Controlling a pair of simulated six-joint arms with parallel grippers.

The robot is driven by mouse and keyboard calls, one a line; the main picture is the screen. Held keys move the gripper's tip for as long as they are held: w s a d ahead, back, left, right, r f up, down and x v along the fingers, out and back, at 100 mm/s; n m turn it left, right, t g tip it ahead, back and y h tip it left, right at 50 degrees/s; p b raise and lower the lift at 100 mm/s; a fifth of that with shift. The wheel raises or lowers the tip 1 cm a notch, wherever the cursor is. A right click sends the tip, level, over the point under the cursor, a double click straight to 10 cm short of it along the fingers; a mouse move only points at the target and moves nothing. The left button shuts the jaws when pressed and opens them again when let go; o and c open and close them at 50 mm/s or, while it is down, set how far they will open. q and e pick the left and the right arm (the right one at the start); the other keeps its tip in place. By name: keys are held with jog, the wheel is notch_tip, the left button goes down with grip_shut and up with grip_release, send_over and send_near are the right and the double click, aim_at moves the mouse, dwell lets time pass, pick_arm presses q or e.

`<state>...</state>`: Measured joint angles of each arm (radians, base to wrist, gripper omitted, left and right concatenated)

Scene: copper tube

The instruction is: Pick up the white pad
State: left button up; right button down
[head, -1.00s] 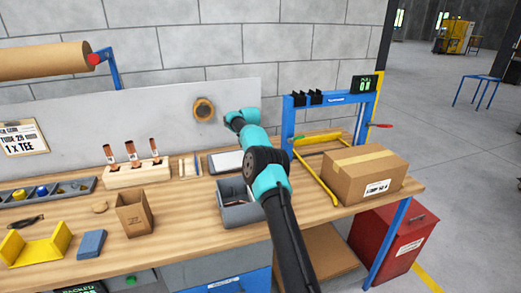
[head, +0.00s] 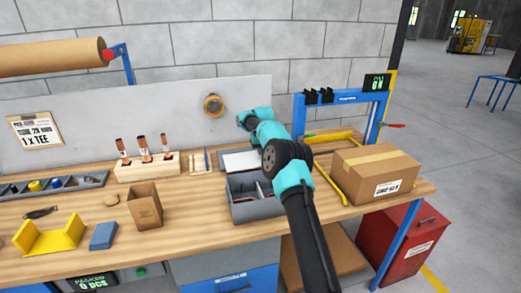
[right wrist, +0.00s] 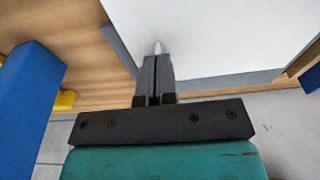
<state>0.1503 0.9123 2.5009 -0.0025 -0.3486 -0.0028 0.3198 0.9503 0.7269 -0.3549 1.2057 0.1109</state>
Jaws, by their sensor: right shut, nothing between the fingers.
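A flat white pad (head: 238,160) with a grey edge lies on the wooden bench (head: 80,218), behind the grey divided bin (head: 257,208). My right arm partly covers its right side. In the right wrist view a large white surface with a grey border, apparently the pad (right wrist: 225,35), fills the top. My right gripper (right wrist: 157,60) is shut and empty, its tips overlapping the white surface near its left edge. I cannot tell whether they touch. In the head view my right wrist is above and behind the pad; the fingertips are not clear. My left gripper is not in view.
A blue frame (head: 340,98) and a cardboard box (head: 375,173) stand to the right. A brown paper bag (head: 145,205) and blue block (head: 103,236) sit nearer the front.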

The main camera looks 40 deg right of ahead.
jog(key=shift+d+r, duration=0.1)
jog(key=shift+r, duration=0.3)
jog(key=shift+r, duration=0.25)
jog(key=shift+s+a, duration=0.75)
jog(key=shift+s, duration=1.1)
jog(key=shift+s+a, duration=0.75)
jog(key=shift+s, duration=1.1)
jog(key=shift+s+a, duration=0.75)
jog(key=shift+s, duration=1.1)
jog(key=c, duration=0.7)
grip_release()
jog(key=shift+d, duration=0.1)
